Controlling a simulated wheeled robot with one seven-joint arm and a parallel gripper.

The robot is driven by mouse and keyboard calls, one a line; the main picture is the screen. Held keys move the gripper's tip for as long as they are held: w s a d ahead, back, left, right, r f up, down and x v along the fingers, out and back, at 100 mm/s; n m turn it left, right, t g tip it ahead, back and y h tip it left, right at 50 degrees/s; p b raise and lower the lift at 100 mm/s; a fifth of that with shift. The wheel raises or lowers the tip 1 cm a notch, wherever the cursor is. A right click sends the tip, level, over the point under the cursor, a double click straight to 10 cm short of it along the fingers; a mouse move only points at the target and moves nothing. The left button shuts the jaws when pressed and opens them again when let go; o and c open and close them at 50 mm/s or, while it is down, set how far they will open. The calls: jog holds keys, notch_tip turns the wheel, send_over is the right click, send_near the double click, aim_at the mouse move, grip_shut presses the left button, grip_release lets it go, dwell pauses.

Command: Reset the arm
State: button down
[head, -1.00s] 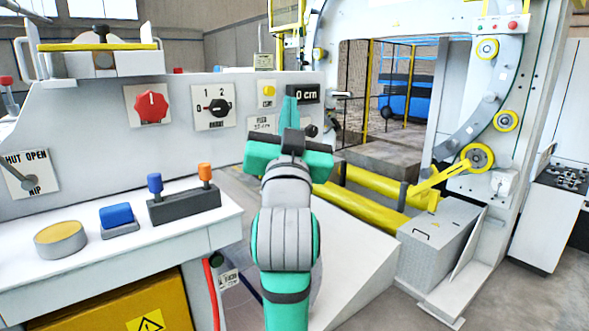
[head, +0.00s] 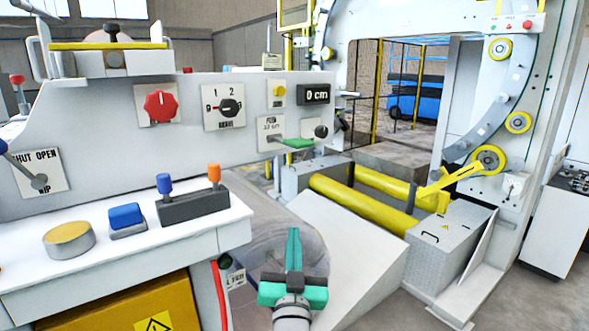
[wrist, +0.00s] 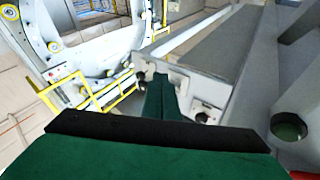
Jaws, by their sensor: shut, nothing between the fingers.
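My gripper (head: 293,238) is in the lower middle of the head view, fingers pointing up and pressed together, with nothing between them. It stands in front of the machine, apart from the control panel (head: 190,135) and lower than its controls. In the wrist view the shut green fingers (wrist: 160,98) show beyond the dark edge of the gripper body. Most of my arm is below the head picture's lower edge.
The panel carries a red knob (head: 160,106), a black selector (head: 229,106), a yellow button (head: 278,92) and a green-handled lever (head: 298,143). A white shelf (head: 100,262) juts out at left. Yellow rollers (head: 360,205) and a sloped white plate (head: 355,245) lie to the right.

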jog(key=s+f+g, duration=0.1)
jog(key=s+f, duration=0.5)
jog(key=f, duration=0.3)
jog(key=s+f+n+g, duration=0.1)
jog(key=s+f, duration=0.5)
jog(key=f, duration=0.4)
jog(key=s+f+g, duration=0.1)
jog(key=s+f, duration=0.5)
jog(key=f, duration=0.3)
jog(key=s+f+g, duration=0.1)
jog(key=s+f, duration=0.3)
jog(key=s, duration=1)
jog(key=s+f+n+g, duration=0.1)
jog(key=s+f, duration=0.3)
jog(key=s, duration=1.1)
jog(key=shift+d+f+g, duration=0.15)
jog(key=shift+f+g, duration=0.05)
jog(key=shift+g, duration=0.3)
